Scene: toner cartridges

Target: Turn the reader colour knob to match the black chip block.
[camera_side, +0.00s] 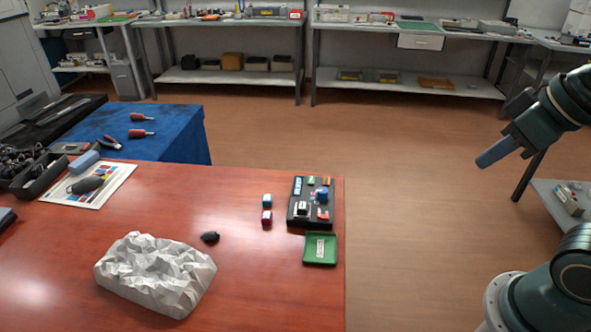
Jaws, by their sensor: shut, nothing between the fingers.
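A black device tray (297,213), likely the reader, lies near the table's right edge with small coloured parts on it. A blue raised part (321,194) on it may be the colour knob; its setting is too small to read. Two small blocks stand just left of it, one with a blue-teal face (267,200) and one with a magenta-red face (267,218). I cannot tell whether either is the black chip block. My gripper (484,160) is shut and empty, raised at the right, well away from the device and beyond the table edge.
A green tray (320,249) with a white label sits just in front of the device. A small dark lump (210,237) and crumpled white packing (156,274) lie to the left. The red-brown table (200,200) is clear between them. A blue-covered table (185,135) stands behind.

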